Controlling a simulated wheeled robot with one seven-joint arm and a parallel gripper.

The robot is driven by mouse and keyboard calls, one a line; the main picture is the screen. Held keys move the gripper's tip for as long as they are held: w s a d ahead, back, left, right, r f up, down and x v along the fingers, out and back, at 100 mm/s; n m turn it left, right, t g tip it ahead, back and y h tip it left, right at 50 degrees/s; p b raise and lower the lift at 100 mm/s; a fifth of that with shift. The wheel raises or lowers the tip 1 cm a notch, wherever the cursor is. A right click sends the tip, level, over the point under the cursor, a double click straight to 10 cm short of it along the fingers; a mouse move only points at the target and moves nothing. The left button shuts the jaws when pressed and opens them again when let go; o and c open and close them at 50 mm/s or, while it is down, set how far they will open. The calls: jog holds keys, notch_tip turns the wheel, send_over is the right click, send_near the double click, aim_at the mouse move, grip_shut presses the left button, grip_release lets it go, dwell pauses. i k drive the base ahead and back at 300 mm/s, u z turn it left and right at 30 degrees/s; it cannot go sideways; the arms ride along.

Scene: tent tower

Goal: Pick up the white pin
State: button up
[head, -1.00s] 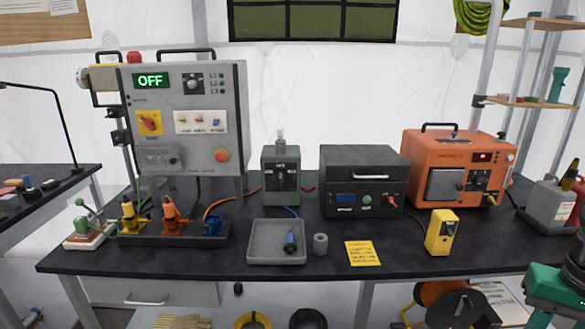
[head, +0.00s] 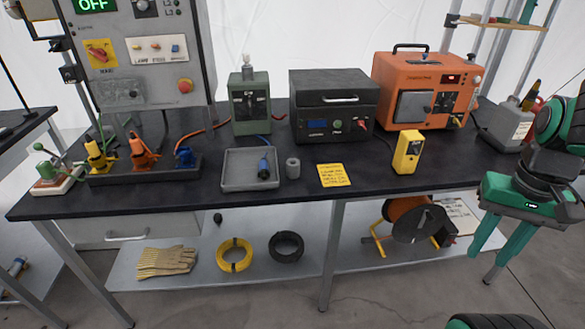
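No white pin can be made out for certain. A small pale, whitish upright piece (head: 247,66) stands on top of the green box (head: 250,105) at the back of the table; I cannot tell if it is the pin. My gripper (head: 483,264) shows at the right in the head view, teal with two fingers pointing down. The fingers are apart with nothing seen between them. It hangs in front of the table's right end, well away from the green box.
The black table (head: 300,190) holds a grey tray (head: 225,184) with a blue connector, a grey cylinder (head: 293,167), a yellow card (head: 333,175), a yellow meter (head: 408,151), a black box (head: 333,112) and an orange unit (head: 425,90). A grey switch panel (head: 140,60) stands at left. Gloves and cable coils lie below.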

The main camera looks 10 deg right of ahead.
aim_at(246, 58)
jog(key=k, duration=0.6)
jog(key=u, duration=0.65)
jog(key=i, duration=0.8)
jog(key=u, duration=0.35)
jog(key=i, duration=1.35)
jog(key=z, duration=0.6)
